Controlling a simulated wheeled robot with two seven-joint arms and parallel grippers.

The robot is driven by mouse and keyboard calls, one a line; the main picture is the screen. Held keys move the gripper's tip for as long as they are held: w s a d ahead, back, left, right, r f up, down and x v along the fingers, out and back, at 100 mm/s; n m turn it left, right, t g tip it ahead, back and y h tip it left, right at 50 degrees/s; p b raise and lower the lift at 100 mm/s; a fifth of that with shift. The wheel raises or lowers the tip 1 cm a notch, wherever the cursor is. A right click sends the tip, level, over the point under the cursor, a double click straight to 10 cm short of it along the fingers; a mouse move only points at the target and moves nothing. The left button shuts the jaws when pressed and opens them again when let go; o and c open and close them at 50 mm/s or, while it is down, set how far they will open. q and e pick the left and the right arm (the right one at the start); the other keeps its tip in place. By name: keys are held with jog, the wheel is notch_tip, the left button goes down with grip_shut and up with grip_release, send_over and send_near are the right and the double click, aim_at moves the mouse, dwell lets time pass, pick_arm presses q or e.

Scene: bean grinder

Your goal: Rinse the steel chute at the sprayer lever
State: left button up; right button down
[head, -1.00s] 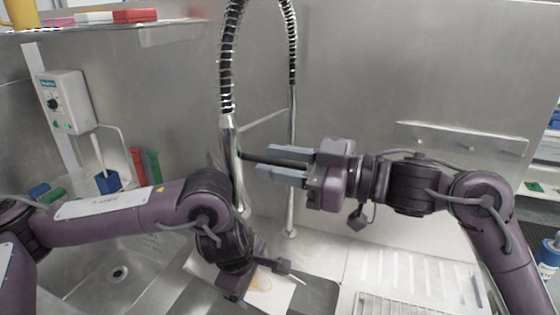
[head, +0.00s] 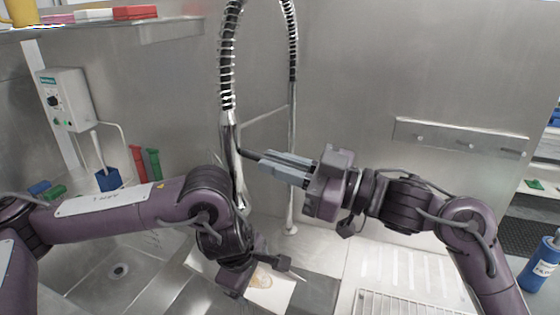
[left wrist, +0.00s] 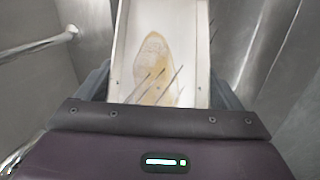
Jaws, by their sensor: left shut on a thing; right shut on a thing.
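The steel chute (head: 277,291) is a pale, tilted trough low in the middle of the head view, partly hidden by my left arm. My left gripper (head: 262,270) is shut on it. In the left wrist view the chute (left wrist: 193,40) lies lengthwise between the fingers, with a brown stain (left wrist: 152,52) inside and thin dark slanted streaks across it. The dark sprayer lever (head: 249,154) sticks out to the right from the hanging steel sprayer (head: 229,145). My right gripper (head: 264,165) is shut on the lever; its fingertips partly cover it.
A sink (head: 120,271) lies at the lower left under my left arm. A control box (head: 66,100) and a blue brush (head: 110,179) are on the left. A vertical pipe (head: 291,160) stands behind the grippers. A ribbed drainboard (head: 400,268) is at the lower right.

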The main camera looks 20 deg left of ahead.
jog(key=c, duration=1.5)
grip_release()
jog(key=d, duration=0.4)
jog(key=d+f, duration=0.1)
jog(key=d, duration=0.6)
jog(key=shift+w+d+f, duration=0.4)
